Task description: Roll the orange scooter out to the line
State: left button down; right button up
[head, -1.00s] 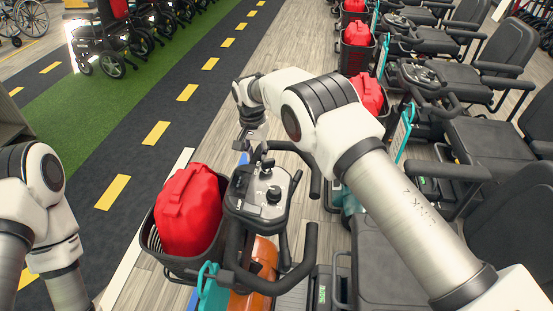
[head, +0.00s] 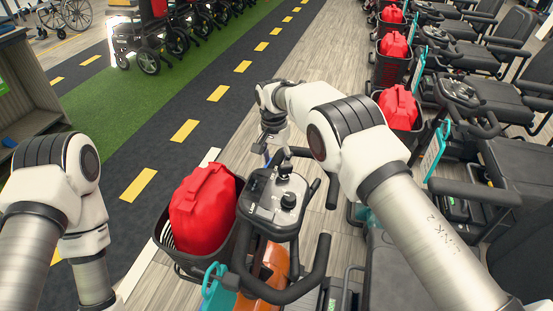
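The orange scooter (head: 275,262) stands in front of me, its orange body partly hidden under the black handlebar and control console (head: 276,200). Its black front basket (head: 170,243) holds a red bag (head: 203,210). The white line (head: 143,262) runs along the floor at the basket's left side and is partly hidden by it. My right arm reaches over the scooter. My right gripper (head: 271,142) is at the far side of the console by the handlebar; its fingers are too small and covered to tell their state. My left arm hangs at the lower left, its gripper below the frame.
A row of parked scooters with black seats (head: 515,163) and red bags (head: 398,106) stands close on the right. Dark lane with yellow dashes (head: 185,130) and a green strip (head: 150,115) are clear on the left. Wheelchairs (head: 150,40) and a shelf (head: 30,90) stand farther left.

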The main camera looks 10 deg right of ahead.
notch_tip(320, 180, up, 12)
jog(key=shift+w+a, duration=0.2)
